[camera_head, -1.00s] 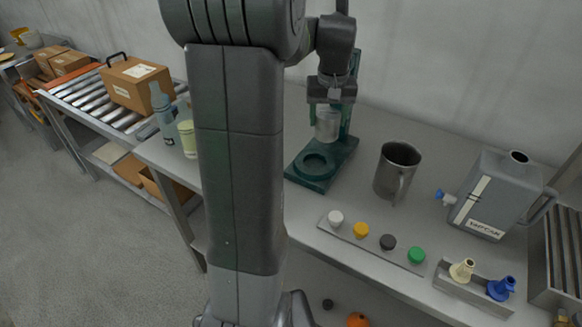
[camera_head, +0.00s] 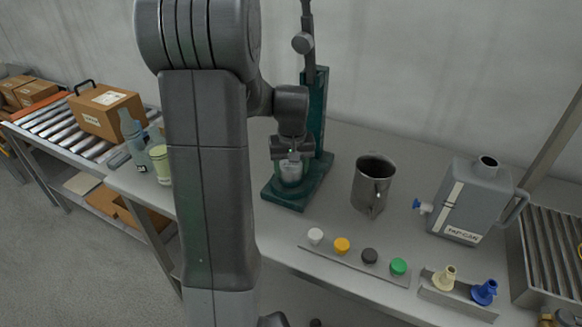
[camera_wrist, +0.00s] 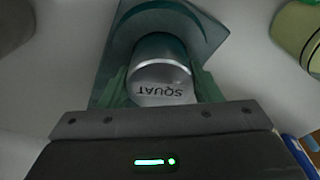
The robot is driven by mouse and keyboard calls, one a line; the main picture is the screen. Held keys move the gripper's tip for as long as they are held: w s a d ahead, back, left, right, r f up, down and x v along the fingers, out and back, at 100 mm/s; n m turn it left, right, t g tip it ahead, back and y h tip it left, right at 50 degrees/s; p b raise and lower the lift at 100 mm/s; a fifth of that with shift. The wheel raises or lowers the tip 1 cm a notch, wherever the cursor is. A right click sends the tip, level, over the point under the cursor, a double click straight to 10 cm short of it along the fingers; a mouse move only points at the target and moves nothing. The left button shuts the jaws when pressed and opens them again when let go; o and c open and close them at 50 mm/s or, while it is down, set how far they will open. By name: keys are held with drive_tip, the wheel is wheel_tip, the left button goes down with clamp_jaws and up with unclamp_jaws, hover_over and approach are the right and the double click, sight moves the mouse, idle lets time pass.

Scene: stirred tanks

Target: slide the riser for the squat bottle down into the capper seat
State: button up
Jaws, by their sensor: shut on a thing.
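The riser is a short silver metal cylinder (camera_head: 291,174). In the wrist view it bears the label SQUAT (camera_wrist: 163,88), which reads upside down. My gripper (camera_head: 291,160) is shut on it, with a finger on each side. The dark green capper (camera_head: 317,105) stands on the bench, with its base plate (camera_head: 285,202) under the riser. The riser is upright over the round seat, its lower end at or close to the seat. The seat opening is hidden by the riser, so I cannot tell whether it has entered. The curved seat rim (camera_wrist: 165,10) shows beyond the riser in the wrist view.
A metal jug (camera_head: 371,185) stands right of the capper. A strip with several coloured caps (camera_head: 342,246) lies in front. A grey jerrycan (camera_head: 470,203) stands farther right. A blue-grey bottle (camera_head: 133,133) and a pale green jar (camera_head: 161,165) stand left of my arm.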

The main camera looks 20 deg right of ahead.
sight(292, 168)
drive_tip(key=shift+f, duration=0.15)
drive_tip(key=o, duration=1.3)
drive_tip(key=r, duration=0.4)
drive_tip(key=s+r, duration=0.1)
drive_tip(key=r, duration=0.7)
drive_tip(key=shift+s+a+r, duration=0.15)
drive_tip(key=shift+s+a, duration=0.05)
